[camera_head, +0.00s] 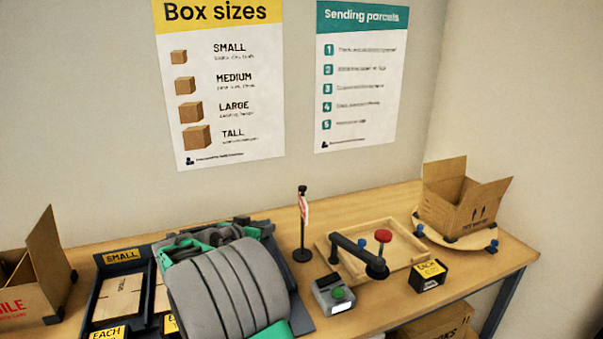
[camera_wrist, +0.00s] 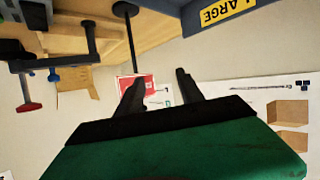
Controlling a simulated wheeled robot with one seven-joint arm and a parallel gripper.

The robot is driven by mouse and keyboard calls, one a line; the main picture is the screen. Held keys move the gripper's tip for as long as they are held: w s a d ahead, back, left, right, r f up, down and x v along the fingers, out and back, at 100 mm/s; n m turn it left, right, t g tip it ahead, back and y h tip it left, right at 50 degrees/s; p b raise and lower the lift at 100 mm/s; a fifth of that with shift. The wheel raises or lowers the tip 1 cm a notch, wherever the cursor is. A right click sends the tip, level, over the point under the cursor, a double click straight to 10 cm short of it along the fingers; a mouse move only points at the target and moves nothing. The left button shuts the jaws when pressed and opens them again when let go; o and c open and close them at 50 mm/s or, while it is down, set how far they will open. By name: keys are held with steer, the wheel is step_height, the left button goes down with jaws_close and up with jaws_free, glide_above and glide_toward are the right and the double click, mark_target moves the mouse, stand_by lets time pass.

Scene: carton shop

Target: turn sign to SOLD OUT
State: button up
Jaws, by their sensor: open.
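The sign (camera_head: 304,208) is a small red and white plate near the top of a thin black post with a round base (camera_head: 302,255). It stands on the bench and is seen nearly edge-on in the head view. In the wrist view, which is upside down, the sign (camera_wrist: 152,87) shows a red part and a white part just beyond my fingertips. Its lettering is too small to read. My gripper (camera_wrist: 160,78) is open and empty, with the sign lying partly behind its left finger. In the head view my arm hides most of the gripper.
Right of the post are a wooden tray (camera_head: 408,261) with a black arm and red knob (camera_head: 383,236), a green-button box (camera_head: 334,295) and a price block (camera_head: 428,275). An open carton (camera_head: 462,200) sits on a round board. Carton racks (camera_head: 98,310) lie left, under my arm.

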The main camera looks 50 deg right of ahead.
mark_target(300, 189)
steer(key=d+r+m+h, duration=0.1)
steer(key=d+r, duration=0.1)
steer(key=d, duration=0.3)
steer(key=s+d+r+m+g+h+p, duration=0.1)
steer(key=d+r+h, duration=0.1)
steer(key=d, duration=0.4)
steer(key=s+d+r+m+g+h+p, duration=0.1)
steer(key=d+r+h, duration=0.1)
steer(key=d, duration=0.3)
steer(key=shift+s+d+r, duration=0.25)
steer(key=shift+r, duration=0.05)
jaws_close()
